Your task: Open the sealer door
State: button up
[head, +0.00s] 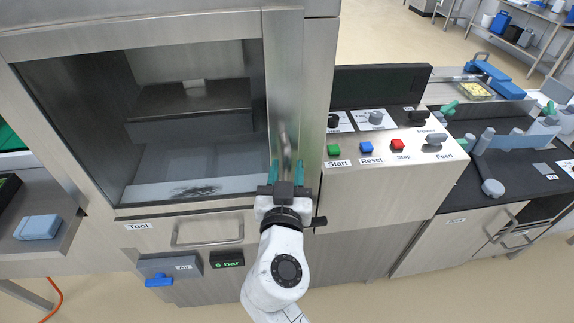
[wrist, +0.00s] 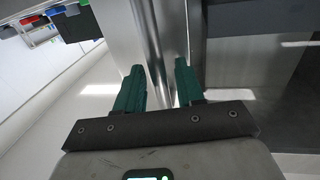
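The sealer door (head: 282,75) is a framed clear window on the front of the steel machine and looks shut. Its upright metal bar handle (head: 286,148) is on the right side of the frame. My gripper (head: 286,170) is at the lower part of this handle, with its teal fingers apart. In the wrist view my gripper (wrist: 158,68) shows a clear gap between its fingers. The handle bar (wrist: 152,45) runs up between and beyond them there. I cannot tell whether either finger touches the bar.
Right of the door is a control panel (head: 390,160) with green, blue and red buttons and knobs. Below the door are a tool drawer handle (head: 207,232), a blue valve (head: 159,281) and a pressure display (head: 227,259). A dark worktop (head: 515,180) extends right. Floor is open at front right.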

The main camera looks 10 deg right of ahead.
jog(key=shift+w, duration=0.3)
jog(key=shift+c, duration=0.4)
grip_shut()
